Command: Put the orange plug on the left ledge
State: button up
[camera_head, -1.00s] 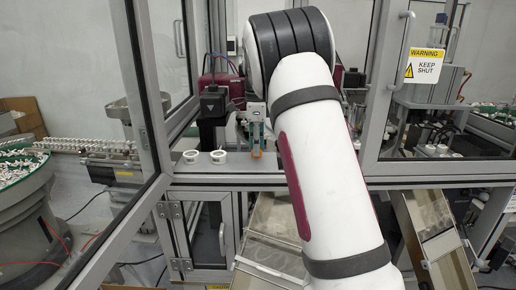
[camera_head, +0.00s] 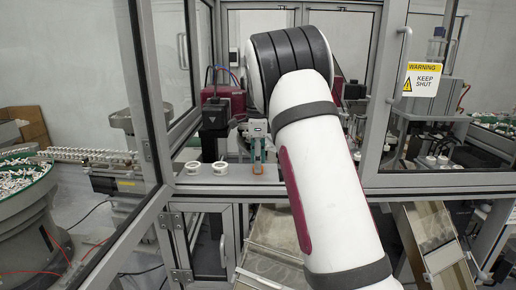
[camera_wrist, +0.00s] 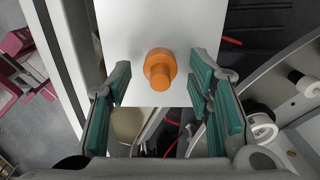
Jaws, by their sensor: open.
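The orange plug (camera_wrist: 160,68) stands on a pale ledge (camera_wrist: 128,28) in the wrist view. My gripper (camera_wrist: 160,100) is open, its teal-padded fingers to the left and right of the plug with a gap on both sides. In the head view my gripper (camera_head: 257,160) points down at the ledge (camera_head: 205,180) on the left side of the cell, just left of my arm. Only a little orange of the plug (camera_head: 258,170) shows there between the fingers.
Two white spool-like parts, a left one (camera_head: 192,167) and a right one (camera_head: 220,167), stand on the same ledge left of my gripper. A cell door frame (camera_head: 150,145) stands farther left. A dark red machine (camera_head: 222,105) is behind the ledge.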

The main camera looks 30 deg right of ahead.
notch_tip(320, 180, up, 11)
jog(key=b, duration=0.3)
jog(key=s+a+r+n+t, duration=0.2)
jog(key=s+a+r+n, duration=0.2)
jog(key=s+a+n, duration=0.25)
jog(key=s+a+f+n+t, duration=0.1)
jog(key=s+a+f+n, duration=0.3)
jog(key=s, duration=0.4)
jog(key=s+a+f+n+t, duration=0.1)
jog(key=s+a+f+n, duration=0.3)
jog(key=s+a+n, duration=0.2)
jog(key=s+a+f+n+t, duration=0.1)
jog(key=s+a+f+n, duration=0.3)
jog(key=s+n, duration=0.4)
jog(key=shift+s+a+f, duration=0.3)
jog(key=shift+s+a, duration=0.35)
jog(key=shift+s, duration=0.6)
